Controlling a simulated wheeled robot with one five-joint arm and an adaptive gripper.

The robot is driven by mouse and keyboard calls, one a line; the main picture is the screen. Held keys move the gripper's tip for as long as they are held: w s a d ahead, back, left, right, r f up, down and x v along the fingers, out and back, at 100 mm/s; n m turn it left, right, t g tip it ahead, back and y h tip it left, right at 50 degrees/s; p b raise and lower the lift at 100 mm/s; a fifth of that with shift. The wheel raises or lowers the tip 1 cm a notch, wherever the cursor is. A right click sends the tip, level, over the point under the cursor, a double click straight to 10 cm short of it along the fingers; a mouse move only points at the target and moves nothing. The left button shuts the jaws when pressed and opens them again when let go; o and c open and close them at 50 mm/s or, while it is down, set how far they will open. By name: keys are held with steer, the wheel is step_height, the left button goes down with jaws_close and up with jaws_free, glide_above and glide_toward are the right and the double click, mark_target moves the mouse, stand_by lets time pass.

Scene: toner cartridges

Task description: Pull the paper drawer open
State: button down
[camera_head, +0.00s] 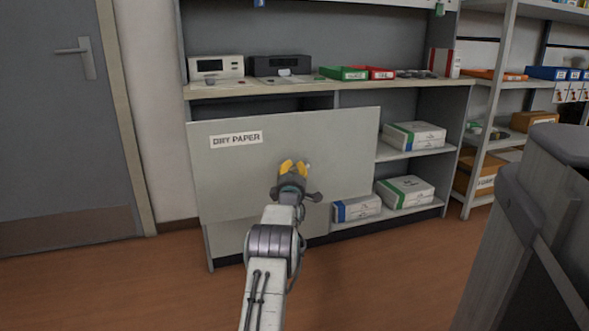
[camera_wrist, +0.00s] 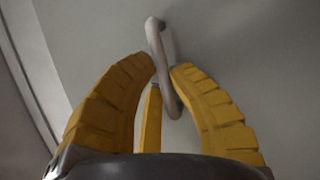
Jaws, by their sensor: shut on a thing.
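The paper drawer's grey front (camera_head: 235,175) carries a white label reading roughly "DRY PAPER". It stands forward of the cabinet, overlapping the upright to its right, with a dark gap above it, so the drawer looks partly open. My gripper (camera_head: 293,167) is at the right half of this front. In the wrist view, the yellow fingers of my gripper (camera_wrist: 163,72) are closed around the grey bar handle (camera_wrist: 155,38), one on each side. The front (camera_wrist: 240,40) fills the background there. The drawer's inside is hidden, and the handle is mostly hidden in the head view.
Paper packs (camera_head: 413,135) lie on shelves to the right. A grey object (camera_head: 525,240) stands close at front right. Floor left of my arm is clear.

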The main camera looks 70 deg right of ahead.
steer(key=shift+w, duration=0.25)
steer(key=c, duration=1.4)
jaws_free()
steer(key=shift+w+a, duration=0.1)
steer(key=shift+o, duration=1.4)
steer(key=shift+s, duration=0.2)
steer(key=shift+s+a, duration=0.1)
steer(key=v, duration=1.1)
steer(key=shift+a+f, duration=0.2)
steer(key=shift+a, duration=0.1)
